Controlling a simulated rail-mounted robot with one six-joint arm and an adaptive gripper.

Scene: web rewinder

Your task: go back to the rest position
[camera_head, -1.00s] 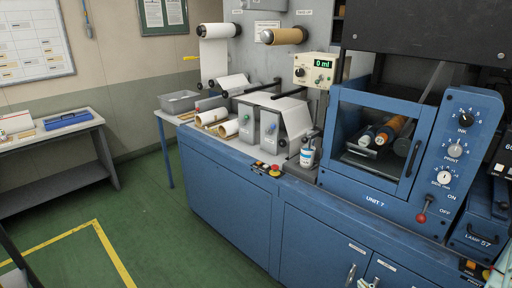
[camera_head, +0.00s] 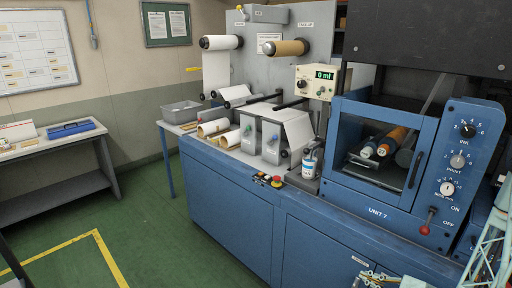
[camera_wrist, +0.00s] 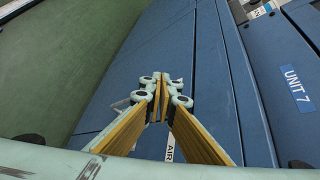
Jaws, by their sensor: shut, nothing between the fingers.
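My gripper (camera_wrist: 162,95) shows in the wrist view, its two yellow-padded fingers together at the tips with nothing between them. It points past the blue cabinet front of the rewinder (camera_wrist: 195,75), with the green floor to the left. My pale teal arm is at the lower right.
The blue machine (camera_head: 225,205) carries paper rolls, a control box (camera_head: 316,78) and a windowed print unit (camera_head: 385,150). A grey side table (camera_head: 50,155) stands left. Green floor (camera_head: 165,235) between is clear.

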